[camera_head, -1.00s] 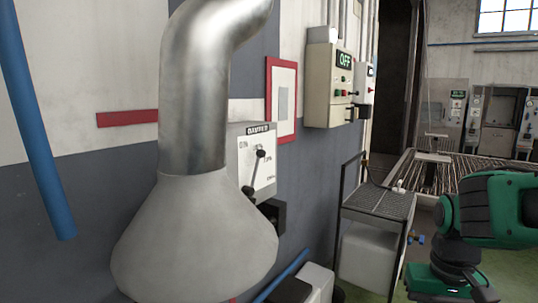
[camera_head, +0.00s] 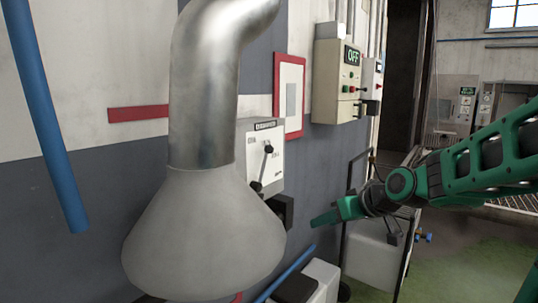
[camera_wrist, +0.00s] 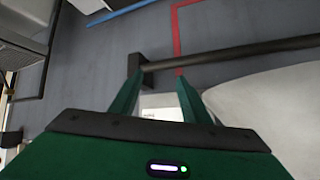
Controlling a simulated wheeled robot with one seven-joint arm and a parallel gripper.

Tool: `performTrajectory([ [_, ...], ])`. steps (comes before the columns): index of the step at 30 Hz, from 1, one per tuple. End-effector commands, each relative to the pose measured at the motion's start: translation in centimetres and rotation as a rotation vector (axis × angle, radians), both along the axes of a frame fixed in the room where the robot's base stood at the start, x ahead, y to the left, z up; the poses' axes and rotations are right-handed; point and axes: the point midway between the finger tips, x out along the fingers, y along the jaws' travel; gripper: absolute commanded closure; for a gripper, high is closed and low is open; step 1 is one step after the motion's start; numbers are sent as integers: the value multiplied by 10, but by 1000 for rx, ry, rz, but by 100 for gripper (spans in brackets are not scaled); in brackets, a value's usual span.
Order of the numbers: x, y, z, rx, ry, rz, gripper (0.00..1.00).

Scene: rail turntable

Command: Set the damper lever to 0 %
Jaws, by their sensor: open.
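The damper box (camera_head: 246,134) is a pale panel on the wall, partly hidden behind the metal hood. Its lever (camera_head: 268,150) has a dark ball knob, standing near the top of the dial; the scale marks are too small to read. My gripper (camera_head: 316,221) is to the right of and below the box, apart from the lever, pointing left. In the wrist view its two green fingers (camera_wrist: 160,78) are spread, with nothing held between them. The lever cannot be made out in the wrist view.
The grey hood (camera_head: 205,230) and its duct stand close, left of the damper box. A dark bar (camera_wrist: 235,55) crosses the wrist view beyond the fingertips. A control box marked OFF (camera_head: 340,85) hangs right of the damper. A white bin (camera_head: 318,278) stands below.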

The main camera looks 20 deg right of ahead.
Motion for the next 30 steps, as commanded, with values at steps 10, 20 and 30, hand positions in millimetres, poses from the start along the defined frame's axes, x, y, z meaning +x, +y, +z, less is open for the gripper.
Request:
performTrajectory([
  [10,89,44,128,194,-555,132,57],
  [20,111,55,152,238,-646,137,57],
  [30,164,81,152,237,-645,140,57],
])
